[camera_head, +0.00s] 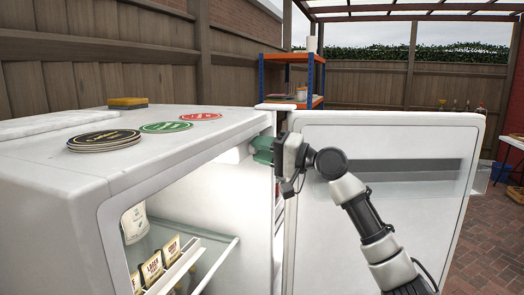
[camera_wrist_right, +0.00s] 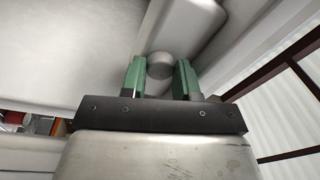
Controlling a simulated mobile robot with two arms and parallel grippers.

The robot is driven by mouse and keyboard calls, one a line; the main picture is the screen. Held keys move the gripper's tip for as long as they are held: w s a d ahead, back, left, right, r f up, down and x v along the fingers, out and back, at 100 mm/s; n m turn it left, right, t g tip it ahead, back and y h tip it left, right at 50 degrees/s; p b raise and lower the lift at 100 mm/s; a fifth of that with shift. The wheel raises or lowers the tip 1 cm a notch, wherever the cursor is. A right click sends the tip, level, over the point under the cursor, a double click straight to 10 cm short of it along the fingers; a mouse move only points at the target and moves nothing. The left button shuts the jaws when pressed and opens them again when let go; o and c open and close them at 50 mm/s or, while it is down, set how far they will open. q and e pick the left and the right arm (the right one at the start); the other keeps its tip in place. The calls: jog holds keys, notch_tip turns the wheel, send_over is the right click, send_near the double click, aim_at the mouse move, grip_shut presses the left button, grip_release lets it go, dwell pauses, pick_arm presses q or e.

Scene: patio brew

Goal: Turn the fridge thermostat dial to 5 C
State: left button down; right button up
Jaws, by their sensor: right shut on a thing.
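The white fridge (camera_head: 60,215) stands at the left with its door (camera_head: 375,235) swung open to the right. My right gripper (camera_head: 262,150) reaches into the upper part of the opening, beside a white housing (camera_head: 232,154) under the fridge top. In the right wrist view, the green fingers of my right gripper (camera_wrist_right: 160,80) are on both sides of a round grey dial (camera_wrist_right: 159,66) and shut on it. The dial's markings and setting are not visible. In the head view the fingers hide the dial. My left gripper is not in view.
Dark, green and red round mats (camera_head: 103,140) and a yellow sponge (camera_head: 127,102) lie on the fridge top. Inside are a glass shelf (camera_head: 215,262), small labelled packets (camera_head: 152,268) and a white container (camera_head: 134,222). A blue and orange shelf rack (camera_head: 291,80) stands behind.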

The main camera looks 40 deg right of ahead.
jog(key=o, duration=0.6)
jog(key=shift+o, duration=0.2)
